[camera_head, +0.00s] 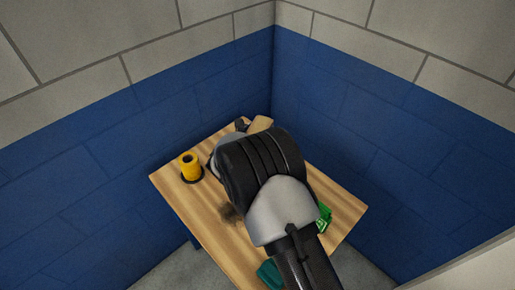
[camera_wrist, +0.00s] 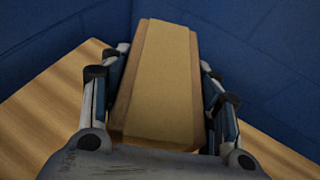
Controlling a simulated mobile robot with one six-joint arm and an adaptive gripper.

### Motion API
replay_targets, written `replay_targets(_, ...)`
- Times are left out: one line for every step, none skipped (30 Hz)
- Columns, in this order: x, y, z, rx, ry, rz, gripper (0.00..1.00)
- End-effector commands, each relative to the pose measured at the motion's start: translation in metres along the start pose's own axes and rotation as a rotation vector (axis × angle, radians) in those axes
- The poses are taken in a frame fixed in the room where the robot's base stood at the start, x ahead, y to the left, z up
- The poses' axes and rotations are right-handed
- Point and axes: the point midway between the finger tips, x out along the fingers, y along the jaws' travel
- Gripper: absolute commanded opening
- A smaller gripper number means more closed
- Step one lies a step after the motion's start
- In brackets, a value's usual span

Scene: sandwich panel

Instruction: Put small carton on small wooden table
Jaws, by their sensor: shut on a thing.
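The small carton (camera_wrist: 158,82) is a tan-brown box between the fingers of my gripper (camera_wrist: 160,75) in the wrist view. My gripper is shut on it. In the head view a corner of the carton (camera_head: 260,124) shows past my arm, near the far corner of the small wooden table (camera_head: 185,205). The table also shows in the wrist view (camera_wrist: 45,115), below and beside the carton. I cannot tell whether the carton touches the tabletop. My arm hides most of the carton and the middle of the table in the head view.
A yellow cylinder with a dark base (camera_head: 190,166) stands at the table's left. A green object (camera_head: 324,218) lies at the right, partly behind my arm. A teal object (camera_head: 269,274) is at the near edge. Blue and grey walls (camera_head: 345,120) meet behind the table.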

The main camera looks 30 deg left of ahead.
Motion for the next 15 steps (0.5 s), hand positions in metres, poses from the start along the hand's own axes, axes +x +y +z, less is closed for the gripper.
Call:
replay_targets(0.003,0.001,-0.004,0.001,-0.003,0.0,0.25)
replay_targets(0.003,0.001,-0.005,0.002,-0.003,0.0,0.25)
replay_targets(0.004,0.001,-0.007,0.002,-0.004,0.0,0.25)
replay_targets(0.004,0.001,-0.008,0.002,-0.004,0.0,0.25)
replay_targets(0.005,0.001,-0.01,0.001,-0.003,0.0,0.25)
replay_targets(0.006,0.001,-0.013,0.001,-0.003,0.0,0.25)
replay_targets(0.007,0.0,-0.016,0.0,-0.003,0.001,0.25)
replay_targets(0.009,0.0,-0.021,-0.001,-0.002,0.0,0.25)
replay_targets(0.012,0.0,-0.027,-0.002,-0.002,0.0,0.25)
replay_targets(0.014,0.0,-0.032,-0.001,-0.001,0.0,0.25)
replay_targets(0.016,0.0,-0.037,0.0,-0.002,0.0,0.25)
replay_targets(0.018,0.0,-0.042,0.0,-0.002,0.0,0.25)
replay_targets(0.019,0.0,-0.045,0.0,-0.002,0.0,0.25)
replay_targets(0.02,0.0,-0.047,0.001,-0.002,0.0,0.25)
replay_targets(0.021,0.001,-0.048,0.001,-0.003,0.001,0.25)
